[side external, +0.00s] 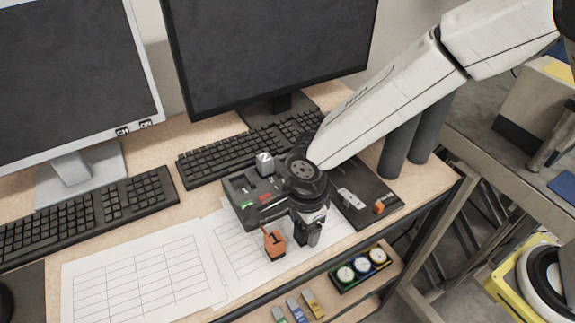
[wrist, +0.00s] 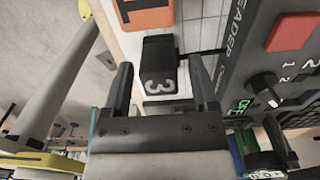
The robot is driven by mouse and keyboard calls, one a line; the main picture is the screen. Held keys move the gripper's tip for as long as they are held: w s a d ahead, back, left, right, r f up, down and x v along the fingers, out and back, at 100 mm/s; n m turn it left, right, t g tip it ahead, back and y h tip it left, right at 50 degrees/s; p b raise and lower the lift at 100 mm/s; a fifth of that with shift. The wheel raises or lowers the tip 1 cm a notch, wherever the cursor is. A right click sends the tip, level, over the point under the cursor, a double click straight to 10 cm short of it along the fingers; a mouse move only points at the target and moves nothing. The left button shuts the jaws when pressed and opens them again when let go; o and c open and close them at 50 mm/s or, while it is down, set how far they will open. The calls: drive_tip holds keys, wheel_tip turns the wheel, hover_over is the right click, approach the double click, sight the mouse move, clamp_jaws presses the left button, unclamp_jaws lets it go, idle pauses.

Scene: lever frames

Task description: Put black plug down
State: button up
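The black plug (wrist: 158,62), marked with a white 3, lies between and just beyond my fingertips in the wrist view. Gaps show on both sides of it. My gripper (wrist: 160,72) is open around it, with no finger visibly touching it. In the side view my gripper (side external: 307,238) points down at the front right of the reader box, low over the paper. The plug is hard to tell from the dark fingers there.
An orange plug (side external: 274,243) marked 1 stands just left of my gripper. A grey plug (side external: 265,164) marked 2 stands on the reader box (side external: 241,190). A dark tray (side external: 366,207) with small parts lies to the right. Paper sheets (side external: 140,270) cover the desk at left.

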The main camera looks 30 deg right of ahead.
drive_tip(key=shift+r, duration=0.1)
idle(0.3)
wheel_tip(320, 180, up, 12)
idle(0.7)
drive_tip(key=shift+d, duration=0.1)
idle(0.4)
drive_tip(key=s+d+f+n+t, duration=0.1)
drive_tip(key=s+d+f+n, duration=0.1)
drive_tip(key=d+n, duration=0.7)
drive_tip(key=s+d+f+n+t, duration=0.1)
drive_tip(key=s+d+f+n, duration=0.2)
drive_tip(key=d+n, duration=0.6)
drive_tip(key=d, duration=0.7)
drive_tip(key=shift+d+f+t, duration=0.3)
drive_tip(key=shift+f, duration=0.05)
